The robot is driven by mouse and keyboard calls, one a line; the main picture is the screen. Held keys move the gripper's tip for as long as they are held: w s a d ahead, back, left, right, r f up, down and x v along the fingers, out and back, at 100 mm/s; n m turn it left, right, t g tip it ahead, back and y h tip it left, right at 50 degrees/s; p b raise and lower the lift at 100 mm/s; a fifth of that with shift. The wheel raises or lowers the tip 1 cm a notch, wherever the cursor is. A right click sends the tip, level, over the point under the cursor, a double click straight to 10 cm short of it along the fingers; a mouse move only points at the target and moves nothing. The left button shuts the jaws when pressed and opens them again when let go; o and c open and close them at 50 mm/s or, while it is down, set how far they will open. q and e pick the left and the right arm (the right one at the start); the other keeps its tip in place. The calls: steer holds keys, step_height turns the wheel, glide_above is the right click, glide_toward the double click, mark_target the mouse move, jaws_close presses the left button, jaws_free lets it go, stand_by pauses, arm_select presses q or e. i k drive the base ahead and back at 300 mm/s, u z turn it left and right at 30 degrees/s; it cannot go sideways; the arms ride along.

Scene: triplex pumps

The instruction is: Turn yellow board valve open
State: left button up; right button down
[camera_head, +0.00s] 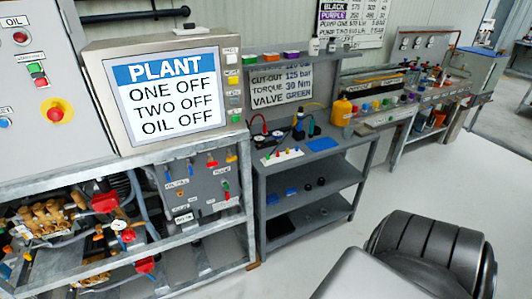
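A grey valve board (203,197) stands below the plant screen, inside the metal frame at the left. Along its top edge sit several small coloured valve handles. The yellow board valve (231,156) is the rightmost of these, near the board's top right corner. A red handle (211,161) is just left of it. The handles are too small for me to tell the yellow valve's exact turn position. Neither my left nor my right gripper is in view, and nothing touches the board.
The plant screen (166,95) reads ONE OFF, TWO OFF, OIL OFF. A pump with brass parts (45,215) and red handles fills the frame at lower left. A grey shelf bench (310,185) with tools and a yellow bottle (342,111) stands right of the board. Pale floor lies in front.

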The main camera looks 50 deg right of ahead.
mark_target(231, 158)
steer(key=z, duration=1.2)
steer(key=i, duration=0.45)
steer(key=z, duration=0.55)
steer(key=k, duration=0.7)
steer(key=z, duration=0.95)
steer(key=i, duration=1.2)
steer(key=u, duration=0.75)
